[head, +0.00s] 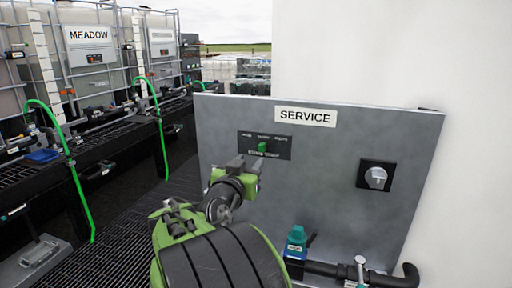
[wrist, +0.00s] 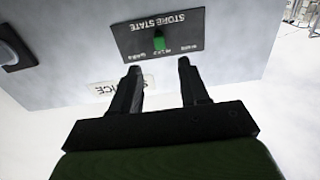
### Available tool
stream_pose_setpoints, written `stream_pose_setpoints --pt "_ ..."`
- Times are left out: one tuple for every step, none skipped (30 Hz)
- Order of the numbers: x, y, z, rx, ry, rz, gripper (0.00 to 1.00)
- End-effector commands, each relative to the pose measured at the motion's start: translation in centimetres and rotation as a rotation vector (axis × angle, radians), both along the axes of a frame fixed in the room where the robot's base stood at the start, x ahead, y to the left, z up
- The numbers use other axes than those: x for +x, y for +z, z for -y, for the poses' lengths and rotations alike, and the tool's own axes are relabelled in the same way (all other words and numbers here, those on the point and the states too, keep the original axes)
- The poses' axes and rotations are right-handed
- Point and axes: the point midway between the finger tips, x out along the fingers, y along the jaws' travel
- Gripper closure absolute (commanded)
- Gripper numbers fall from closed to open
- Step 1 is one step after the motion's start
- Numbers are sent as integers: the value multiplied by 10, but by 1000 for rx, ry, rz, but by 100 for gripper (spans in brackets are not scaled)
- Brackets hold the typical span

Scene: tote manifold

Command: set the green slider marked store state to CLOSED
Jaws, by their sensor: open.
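The green slider (head: 262,146) sits near the middle of a dark plate (head: 283,152) on the grey service panel. The plate reads STORE STATE and carries three small position labels, too small to read for certain. In the wrist view the plate (wrist: 190,29) appears upside down, with the green slider (wrist: 159,41) just beyond my fingertips. My gripper (head: 247,162) is in front of the plate, a little below and left of the slider in the head view. In the wrist view my gripper (wrist: 158,66) is open and empty, with the slider lined up between its fingers and apart from them.
The panel (head: 320,185) bears a SERVICE sign (head: 305,116) above the plate and a rotary knob (head: 376,176) to the right. A teal-topped valve (head: 296,240) and dark pipe stand low in front. Tanks with green hoses (head: 160,130) line the left side.

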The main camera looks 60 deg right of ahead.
Motion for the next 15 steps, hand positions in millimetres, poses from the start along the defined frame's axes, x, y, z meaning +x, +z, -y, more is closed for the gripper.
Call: stream_pose_setpoints --pt "0 3 14 0 -7 -2 55" --pt "1 2 22 0 -7 -1 55" --pt "3 3 32 0 -7 -2 55" --pt "4 2 39 0 -6 -2 55" --pt "5 2 46 0 -6 -1 55" --pt "7 2 55 0 -5 -1 55" --pt "8 2 62 0 -6 -2 55" --pt "9 2 67 -1 -4 -1 55" --pt "10 2 74 0 -3 -1 55" --pt "11 2 78 -1 -3 -1 55" --pt "12 1 81 0 -1 -1 55" --pt "13 1 85 -1 -2 -1 55" --pt "13 1 87 -1 -1 0 55" --pt "14 1 88 0 0 0 55" --pt "14 0 89 0 1 0 55"
